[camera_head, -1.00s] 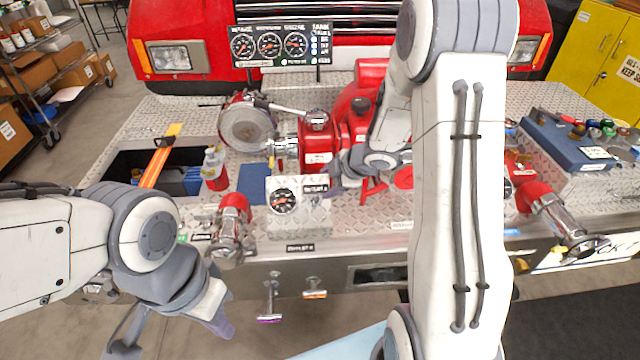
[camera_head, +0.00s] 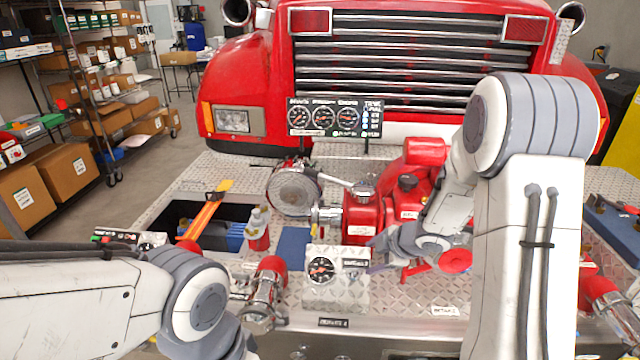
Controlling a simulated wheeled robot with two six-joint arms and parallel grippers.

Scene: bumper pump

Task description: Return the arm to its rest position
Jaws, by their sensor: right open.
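My right arm, white and grey, comes up at the right and bends down over the red pump (camera_head: 372,219). Its gripper (camera_head: 380,256) is open, beside the pump and just above and right of the small gauge block (camera_head: 322,270). I see nothing held in it, and the arm hides part of the pump's right side. My left arm reaches in from the lower left. Its wrist hangs at the bottom edge, and its fingers are out of the frame.
A gauge panel (camera_head: 335,118) stands before the red truck's grille. A bottle (camera_head: 258,229) and an orange-handled tool (camera_head: 205,217) are left of the pump. A hose fitting (camera_head: 264,293) stands near my left wrist. Shelves with boxes (camera_head: 120,90) are at the far left.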

